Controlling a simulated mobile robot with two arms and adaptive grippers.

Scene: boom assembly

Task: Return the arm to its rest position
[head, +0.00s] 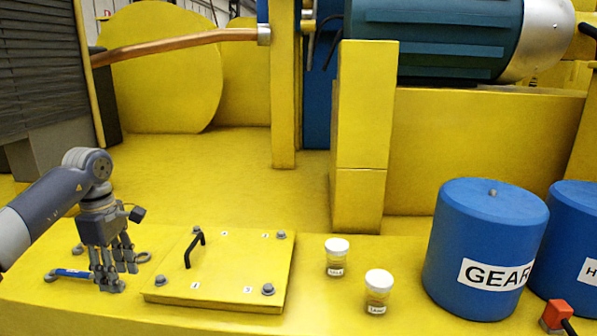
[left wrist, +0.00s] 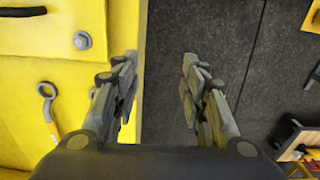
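My left gripper (head: 120,277) comes in from the left in the head view and hangs, fingers down, left of the yellow cover plate (head: 172,283). In the left wrist view its two fingers (left wrist: 160,60) stand apart with nothing between them. It is open and empty. In the head view a blue-handled wrench (head: 72,273) lies beside the fingers, partly hidden by them. A wrench (left wrist: 47,108) also shows at the left of the left wrist view, outside the fingers. My right gripper is in neither view.
The cover plate has a black handle (head: 194,249) and several bolts. Two small lidded jars (head: 337,263) (head: 377,298) stand right of it. Blue drums (head: 478,260) stand at the far right. The left wrist view shows dark floor (left wrist: 235,30) beyond the yellow edge.

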